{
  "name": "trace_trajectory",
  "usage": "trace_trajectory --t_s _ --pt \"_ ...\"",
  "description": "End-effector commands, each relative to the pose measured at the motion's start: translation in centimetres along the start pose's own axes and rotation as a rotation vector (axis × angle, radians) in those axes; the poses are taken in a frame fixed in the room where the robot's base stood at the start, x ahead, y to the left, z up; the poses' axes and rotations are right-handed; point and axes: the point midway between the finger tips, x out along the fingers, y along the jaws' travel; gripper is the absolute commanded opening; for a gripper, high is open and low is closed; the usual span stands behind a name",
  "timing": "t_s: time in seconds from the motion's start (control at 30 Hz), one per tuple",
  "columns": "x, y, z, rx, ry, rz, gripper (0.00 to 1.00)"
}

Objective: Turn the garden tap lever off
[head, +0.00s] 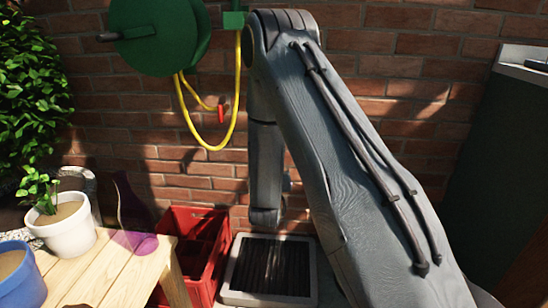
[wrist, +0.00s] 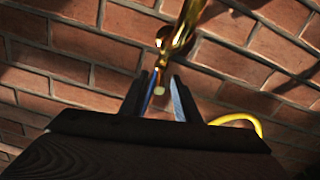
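The brass garden tap (wrist: 184,30) shows in the wrist view at the top middle, against the brick wall. Its lower brass end (wrist: 159,90) hangs between the fingers of my gripper (wrist: 161,98). The two fingers stand apart, one on each side, with a gap showing between them. I cannot tell whether either finger touches the brass. Which part is the lever is not clear from this angle. In the head view my arm hides the tap, and the gripper's fingers cannot be made out.
A green hose reel (head: 160,35) with a yellow hose (head: 205,143) hangs on the wall. Below are a red crate (head: 212,283), a drain grate (head: 268,268) and a wooden table (head: 105,275) with a white plant pot (head: 68,232) and a blue pot (head: 22,280). A dark green bin (head: 500,150) stands right.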

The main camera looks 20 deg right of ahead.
Motion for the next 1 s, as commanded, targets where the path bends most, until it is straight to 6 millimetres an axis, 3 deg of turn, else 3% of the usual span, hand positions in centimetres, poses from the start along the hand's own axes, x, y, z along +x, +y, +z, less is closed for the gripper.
trace_trajectory --t_s 0.67,0.77,0.87,0.9,1.0 --pt "-1.3 0.1 -0.2 -0.013 -0.02 -0.005 0.29" --pt "-2.7 0.2 -0.8 -0.055 -0.085 -0.02 0.29" --pt "-5.6 0.6 -1.4 -0.131 -0.203 -0.055 0.29" --pt "-6.4 -1.7 -1.6 -0.111 -0.241 -0.119 0.29" --pt "-10.1 -6.3 -2.2 -0.086 -0.365 -0.272 0.29"
